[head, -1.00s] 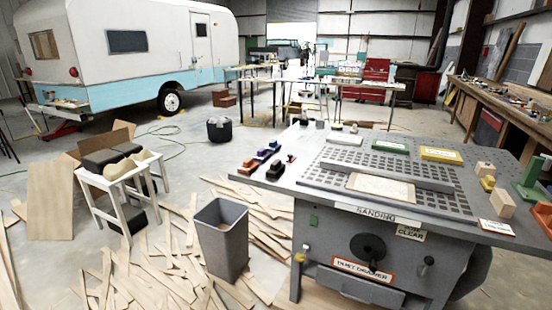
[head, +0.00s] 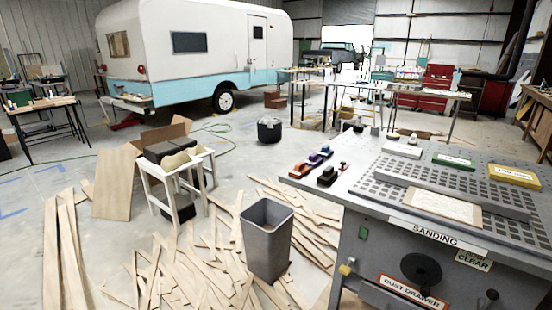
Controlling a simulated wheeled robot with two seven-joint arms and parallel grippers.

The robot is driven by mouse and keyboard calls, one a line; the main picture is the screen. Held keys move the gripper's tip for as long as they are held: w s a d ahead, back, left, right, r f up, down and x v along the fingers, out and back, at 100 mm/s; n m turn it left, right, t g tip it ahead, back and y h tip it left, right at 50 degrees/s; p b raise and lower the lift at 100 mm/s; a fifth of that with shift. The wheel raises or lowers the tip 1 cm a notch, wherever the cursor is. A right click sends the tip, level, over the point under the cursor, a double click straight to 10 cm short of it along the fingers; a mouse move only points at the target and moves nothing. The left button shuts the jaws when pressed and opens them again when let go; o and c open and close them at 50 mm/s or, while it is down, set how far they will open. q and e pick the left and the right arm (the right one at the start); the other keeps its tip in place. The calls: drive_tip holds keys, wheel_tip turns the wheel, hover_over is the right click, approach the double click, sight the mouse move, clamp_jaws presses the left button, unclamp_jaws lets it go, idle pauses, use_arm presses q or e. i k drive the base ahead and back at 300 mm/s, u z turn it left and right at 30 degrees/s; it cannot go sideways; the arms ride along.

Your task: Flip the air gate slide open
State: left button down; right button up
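The grey sanding table (head: 345,207) with a perforated top stands at the right in the head view. Its front carries a "SANDING" label, a black round knob (head: 420,268), a "DUST DRAWER" label (head: 413,291) and a smaller dark knob (head: 491,296). A small yellow piece (head: 346,269) sits at its lower left front, and a small green piece (head: 363,233) is above it. I cannot tell for sure which part is the air gate slide. Neither of my grippers is in view.
A grey bin (head: 268,240) stands on scattered wood strips (head: 205,265) left of the table. A white stool (head: 175,185) with dark blocks and a plywood sheet (head: 117,182) are further left. The camper (head: 190,60) is behind, with open floor before it.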

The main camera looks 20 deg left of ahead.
sight(344, 167)
drive_tip(key=u, duration=0.8)
drive_tip(key=i, duration=1.15)
drive_tip(key=z, duration=2.2)
